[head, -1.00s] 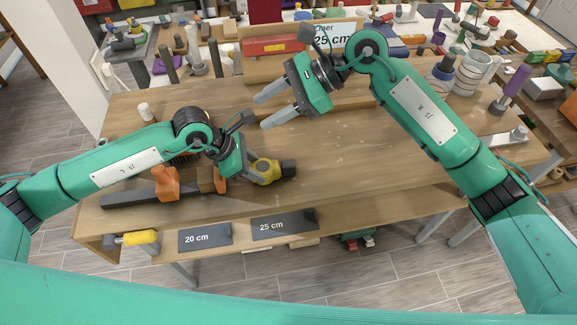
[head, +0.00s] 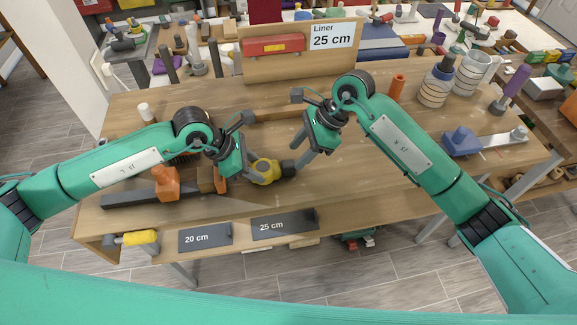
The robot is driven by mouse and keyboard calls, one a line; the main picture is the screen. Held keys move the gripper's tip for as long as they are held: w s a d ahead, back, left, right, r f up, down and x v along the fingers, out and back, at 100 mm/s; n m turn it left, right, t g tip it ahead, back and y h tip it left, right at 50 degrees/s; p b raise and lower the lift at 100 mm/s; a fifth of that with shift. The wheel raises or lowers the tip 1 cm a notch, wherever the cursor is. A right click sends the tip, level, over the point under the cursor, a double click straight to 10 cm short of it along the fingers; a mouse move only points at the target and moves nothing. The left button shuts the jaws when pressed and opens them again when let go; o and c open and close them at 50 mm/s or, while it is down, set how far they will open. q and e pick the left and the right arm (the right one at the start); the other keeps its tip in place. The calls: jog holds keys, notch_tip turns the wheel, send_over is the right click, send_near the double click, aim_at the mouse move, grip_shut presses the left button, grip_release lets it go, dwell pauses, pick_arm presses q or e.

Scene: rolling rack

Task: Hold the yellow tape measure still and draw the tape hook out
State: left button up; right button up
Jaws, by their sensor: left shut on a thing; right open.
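The yellow tape measure (head: 265,172) sits near the middle of the wooden bench in the head view. Its dark end (head: 288,168) points right. My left gripper (head: 252,170) is shut on the tape measure from the left. My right gripper (head: 300,157) is open, with its fingers pointing down and left beside the dark end. I cannot tell whether those fingers touch it. The tape hook is too small to make out.
An orange clamp (head: 166,183) stands on a dark bar left of the tape measure. Labels reading 20 cm (head: 205,238) and 25 cm (head: 284,225) are on the front edge. A board with a red case (head: 273,45) stands behind.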

aim_at(289, 163)
jog(key=shift+x, duration=2.4)
jog(key=c, duration=0.9)
